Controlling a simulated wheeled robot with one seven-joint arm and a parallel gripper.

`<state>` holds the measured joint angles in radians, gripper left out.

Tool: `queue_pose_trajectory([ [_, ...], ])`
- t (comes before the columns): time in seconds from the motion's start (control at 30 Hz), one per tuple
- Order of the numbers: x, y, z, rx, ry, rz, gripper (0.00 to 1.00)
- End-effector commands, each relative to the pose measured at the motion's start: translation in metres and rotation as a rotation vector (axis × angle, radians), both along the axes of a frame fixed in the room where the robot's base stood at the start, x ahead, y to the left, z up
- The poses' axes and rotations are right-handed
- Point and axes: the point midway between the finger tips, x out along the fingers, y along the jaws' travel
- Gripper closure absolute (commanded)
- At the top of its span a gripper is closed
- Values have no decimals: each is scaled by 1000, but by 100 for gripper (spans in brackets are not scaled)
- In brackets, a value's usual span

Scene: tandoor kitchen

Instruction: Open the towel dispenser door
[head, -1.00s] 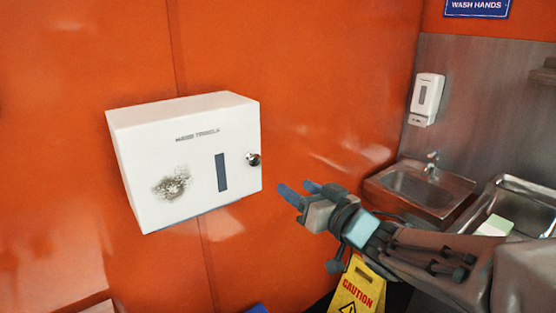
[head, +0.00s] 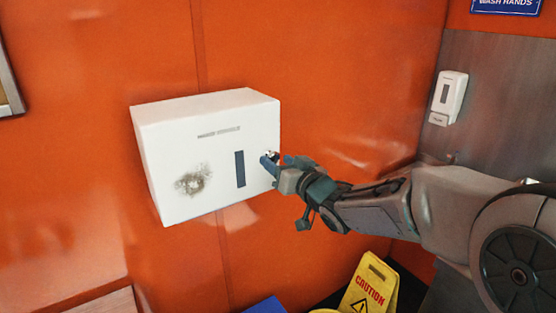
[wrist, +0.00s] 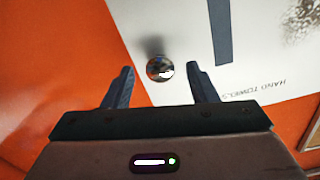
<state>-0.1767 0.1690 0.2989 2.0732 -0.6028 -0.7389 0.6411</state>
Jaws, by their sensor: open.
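The white towel dispenser (head: 210,115) is mounted on the orange wall, with its door shut. Its front has a dark vertical window slot (head: 240,169), a dark smudge and a round metal knob (head: 271,154) near the right edge. My gripper (head: 268,162) is at the knob, its fingers partly over it in the head view. In the wrist view my gripper (wrist: 160,88) is open. The knob (wrist: 160,69) sits between the two blue fingers, slightly beyond the tips, with a gap on each side. The dispenser front (wrist: 185,30) fills the upper right there.
A yellow caution sign (head: 368,288) stands below my arm. A white soap dispenser (head: 448,97) hangs on the grey wall at right. A wooden edge (head: 108,303) is at the lower left.

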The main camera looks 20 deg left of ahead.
Motion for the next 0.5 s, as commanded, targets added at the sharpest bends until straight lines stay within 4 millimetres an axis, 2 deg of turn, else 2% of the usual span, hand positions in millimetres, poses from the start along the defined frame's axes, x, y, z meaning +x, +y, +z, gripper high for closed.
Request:
queue_pose_trajectory([
  [0.37, 3, 4, 0, 0, 0, 0, 48],
  [0.47, 3, 4, 0, 0, 0, 0, 73],
  [0.5, 3, 4, 0, 0, 0, 0, 84],
])
